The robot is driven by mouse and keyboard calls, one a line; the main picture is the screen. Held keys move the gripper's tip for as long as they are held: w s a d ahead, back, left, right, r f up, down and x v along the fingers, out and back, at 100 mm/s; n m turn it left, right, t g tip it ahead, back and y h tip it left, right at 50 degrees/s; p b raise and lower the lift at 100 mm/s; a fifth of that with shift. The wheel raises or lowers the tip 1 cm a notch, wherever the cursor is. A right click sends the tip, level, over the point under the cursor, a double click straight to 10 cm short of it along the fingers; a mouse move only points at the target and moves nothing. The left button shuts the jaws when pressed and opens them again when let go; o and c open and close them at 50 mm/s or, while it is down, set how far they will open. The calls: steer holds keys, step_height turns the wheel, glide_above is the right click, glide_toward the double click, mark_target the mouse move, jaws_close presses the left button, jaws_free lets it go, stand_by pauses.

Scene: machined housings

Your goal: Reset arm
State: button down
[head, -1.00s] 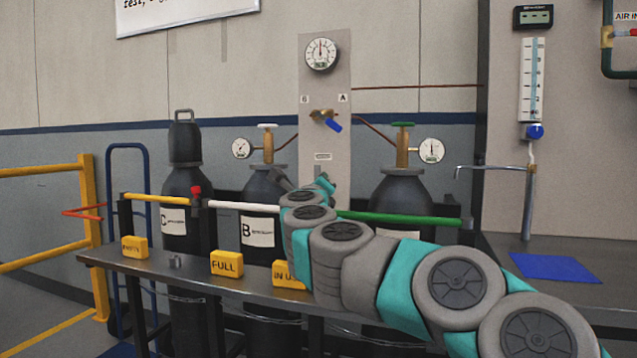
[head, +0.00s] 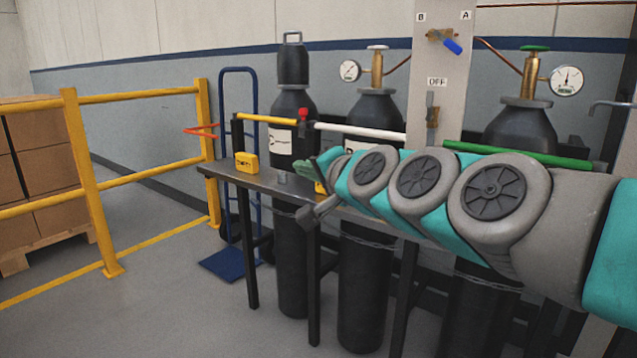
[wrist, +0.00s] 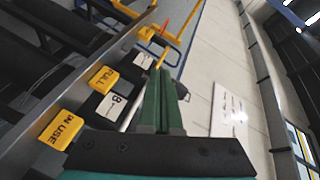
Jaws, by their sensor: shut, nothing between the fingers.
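My arm reaches across the head view from the right, in front of the bench and the gas cylinders. My gripper (head: 318,165) is at its left end, by the bench, small and partly hidden by the wrist. In the wrist view its green fingers (wrist: 160,98) lie together with nothing between them. Beyond them are the yellow FULL block (wrist: 104,79) and the yellow IN USE block (wrist: 62,129), both left of the fingers in that picture. I cannot tell the exact gap between fingers and bench.
The metal bench (head: 226,171) carries a yellow block (head: 246,162) at its left end. Black cylinders (head: 293,245) stand behind it. A blue hand truck (head: 238,69), a yellow railing (head: 140,96) and boxes (head: 40,150) are at left. The floor (head: 180,300) in front is clear.

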steer(key=s+d+f+n+g+h, duration=0.1)
steer(key=s+d+f+n+g, duration=0.2)
steer(key=s+f, duration=0.55)
steer(key=s+f+n+g+h, duration=0.2)
steer(key=s+f+g, duration=0.25)
steer(key=f, duration=0.65)
steer(key=s+d+f+g+h, duration=0.1)
steer(key=s+d+f, duration=0.3)
steer(key=s, duration=0.4)
steer(key=s+d+f+n+g+h, duration=0.1)
steer(key=s+d+f+g+h, duration=0.1)
steer(key=s+d+f+g, duration=0.2)
steer(key=s+d+f+n+g+h, duration=0.1)
steer(key=s+d+f, duration=0.4)
steer(key=s, duration=0.6)
steer(key=shift+s+d+f+g+h, duration=0.15)
steer(key=shift+s+d+g+h, duration=0.35)
steer(key=shift+g, duration=0.55)
steer(key=shift+w+d, duration=0.15)
steer(key=shift+w, duration=0.15)
